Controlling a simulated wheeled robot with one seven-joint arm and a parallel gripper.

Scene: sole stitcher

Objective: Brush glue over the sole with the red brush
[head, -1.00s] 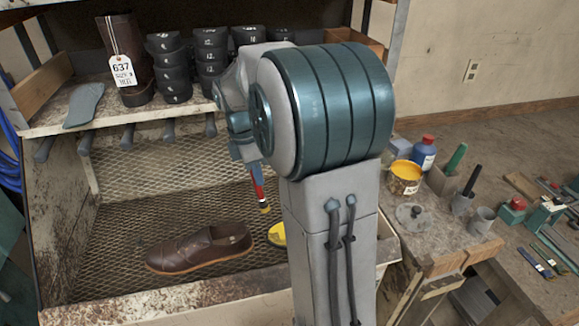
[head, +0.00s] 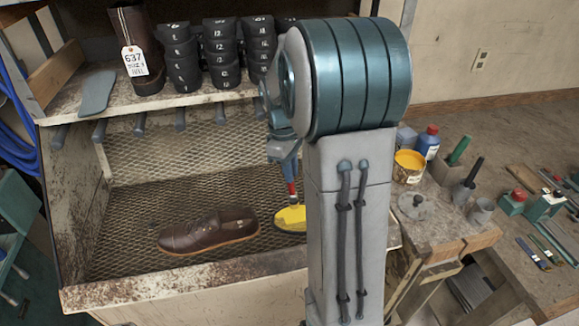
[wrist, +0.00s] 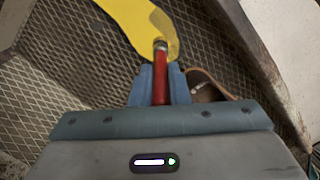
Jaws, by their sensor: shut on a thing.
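The yellow sole (head: 291,219) lies on the mesh floor of the bench bay, right of the brown shoe (head: 208,234), partly hidden by my arm. In the wrist view, the sole (wrist: 135,25) runs up past the top edge and has a duller, greyish-yellow patch. My gripper (wrist: 160,88) is shut on the red brush (wrist: 160,85), which points toward the sole. The brush head overlaps the near end of the sole in the wrist view; I cannot tell whether it touches. The red handle also shows in the head view (head: 292,188).
A shelf above the bay holds a tagged boot (head: 137,50) and several stacked black heel pieces (head: 220,55). The bay's front board (head: 180,285) is a raised edge. A yellow glue tin (head: 408,167) and bottles stand on the bench at right.

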